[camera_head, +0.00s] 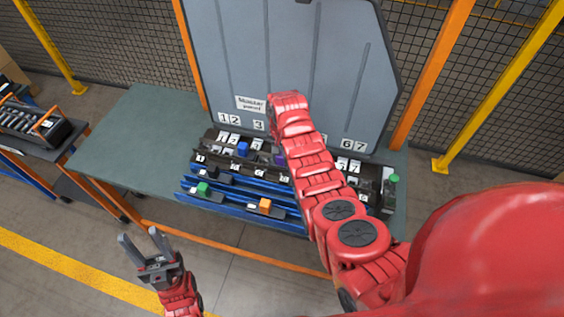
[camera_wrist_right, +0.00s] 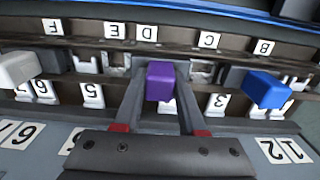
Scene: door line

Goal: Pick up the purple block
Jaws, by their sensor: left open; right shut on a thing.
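The purple block (camera_wrist_right: 160,82) is between the two fingers of my right gripper (camera_wrist_right: 160,92) in the right wrist view. The gripper is shut on it, just in front of the rack with lettered and numbered labels. In the head view only a small part of the purple block (camera_head: 279,159) shows beside my right arm, which hides the right gripper. My left gripper (camera_head: 146,244) is open and empty, in front of the table at the lower left.
A blue block (camera_head: 242,149) sits in the rack, also in the wrist view (camera_wrist_right: 265,90). A white block (camera_wrist_right: 18,69) is on the other side. Green (camera_head: 203,188) and orange (camera_head: 265,205) blocks sit in the front rails. A grey panel (camera_head: 270,60) stands behind. The table's left (camera_head: 135,130) is clear.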

